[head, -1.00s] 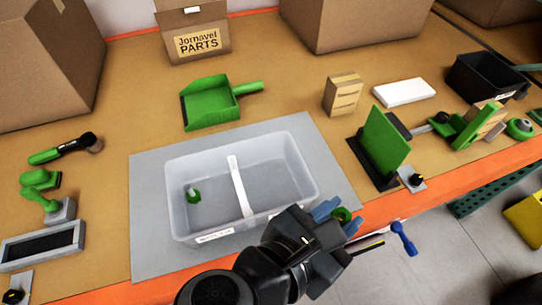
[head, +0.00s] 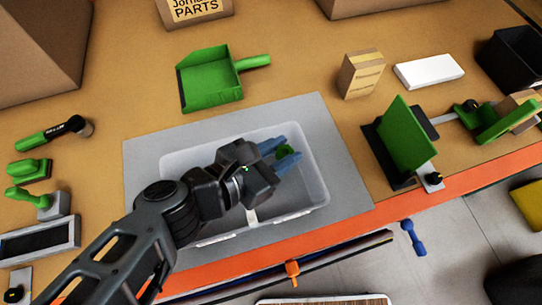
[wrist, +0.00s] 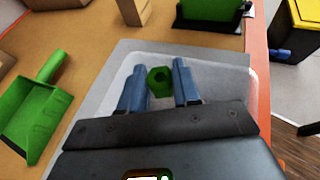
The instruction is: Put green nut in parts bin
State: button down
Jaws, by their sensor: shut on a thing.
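The green nut (head: 283,150) is held between the blue fingertips of my gripper (head: 288,154).
A green dustpan (head: 210,80) lies behind the bin. A green upright plate on a black base (head: 400,135), a small wooden block (head: 361,73) and a white box (head: 430,70) stand to the right. Green-handled tools (head: 30,168) lie at the left. The orange bench edge (head: 340,230) is in front.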

jog(key=shift+w+a+f, duration=0.55)
jog(key=shift+a+f, duration=0.2)
jog(key=shift+a, duration=0.15)
jog(key=shift+f, duration=1.9)
jog(key=shift+f, duration=0.1)
jog(key=shift+f, duration=0.35)
jog(key=shift+f+b, duration=0.15)
jog(key=shift+b, duration=0.15)
jog(key=c, duration=0.8)
grip_release()
